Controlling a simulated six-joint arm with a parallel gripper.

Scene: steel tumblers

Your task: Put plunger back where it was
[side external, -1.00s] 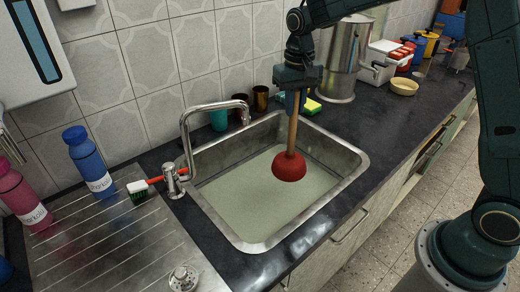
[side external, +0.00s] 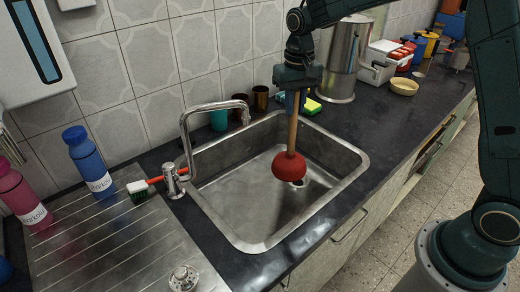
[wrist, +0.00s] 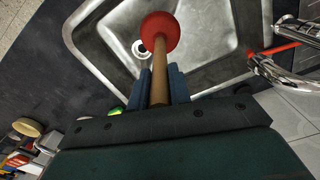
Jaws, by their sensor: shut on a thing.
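A plunger with a red rubber cup (side external: 289,166) and a wooden handle hangs upright, cup down, over the steel sink (side external: 225,215). My gripper (side external: 293,98) is shut on the upper part of the wooden handle. In the wrist view the handle (wrist: 160,75) runs between the two blue fingers (wrist: 160,90), with the red cup (wrist: 160,30) at its far end. The cup looks to be above the sink floor, close to the drain (wrist: 141,48), though its exact height is hard to tell. The sink is empty of water.
A curved faucet (side external: 190,135) rises at the sink's left. A sponge (side external: 311,106), dark tumblers (side external: 261,98), a teal cup (side external: 219,120) and a large steel pot (side external: 345,65) stand behind. Bottles (side external: 88,160) and a brush (side external: 142,190) are left. Dark counter right of the sink is clear.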

